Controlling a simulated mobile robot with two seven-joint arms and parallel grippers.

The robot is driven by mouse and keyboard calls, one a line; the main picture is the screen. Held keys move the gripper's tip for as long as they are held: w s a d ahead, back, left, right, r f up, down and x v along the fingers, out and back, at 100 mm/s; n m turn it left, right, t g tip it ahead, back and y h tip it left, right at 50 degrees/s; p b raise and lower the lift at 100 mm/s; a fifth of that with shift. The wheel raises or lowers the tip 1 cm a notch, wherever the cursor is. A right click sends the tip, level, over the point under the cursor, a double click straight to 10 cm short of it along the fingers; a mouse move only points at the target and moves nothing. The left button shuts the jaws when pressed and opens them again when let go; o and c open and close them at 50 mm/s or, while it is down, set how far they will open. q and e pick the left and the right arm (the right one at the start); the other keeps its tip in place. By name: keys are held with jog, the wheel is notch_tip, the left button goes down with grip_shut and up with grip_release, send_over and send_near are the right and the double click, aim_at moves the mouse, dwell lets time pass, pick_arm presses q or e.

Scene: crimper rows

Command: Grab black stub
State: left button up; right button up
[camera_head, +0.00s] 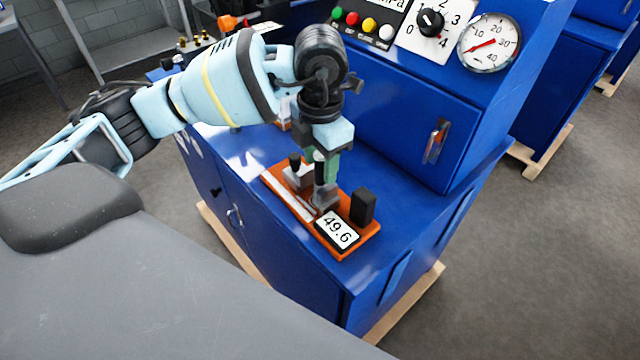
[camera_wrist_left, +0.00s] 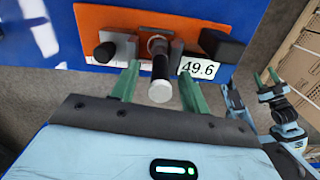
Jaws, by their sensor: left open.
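The black stub (camera_wrist_left: 161,68) has a pale round end and stands out from the middle of an orange base plate (camera_wrist_left: 94,22). In the wrist view it sits between the green fingers of my left gripper (camera_wrist_left: 159,88), with a gap on each side. The left gripper is open. In the head view my left gripper (camera_head: 325,165) points down over the orange plate (camera_head: 345,249), and its fingers partly hide the stub. A small light-blue arm end with green fingers (camera_wrist_left: 265,78), probably my right gripper, shows at the right of the wrist view, too small to judge.
Beside the stub are a black block (camera_head: 363,207), a black knob (camera_head: 295,161) and a 49.6 display (camera_head: 338,230). The plate lies on a blue cabinet (camera_head: 420,222). The cabinet's raised panel with a gauge (camera_head: 489,43) rises close behind the arm.

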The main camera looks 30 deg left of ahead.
pick_arm(q)
jog(key=shift+c, duration=0.3)
grip_shut()
jog(key=shift+r, duration=0.1)
notch_tip(320, 180, up, 10)
jog(key=shift+f, duration=0.1)
dwell(0.5)
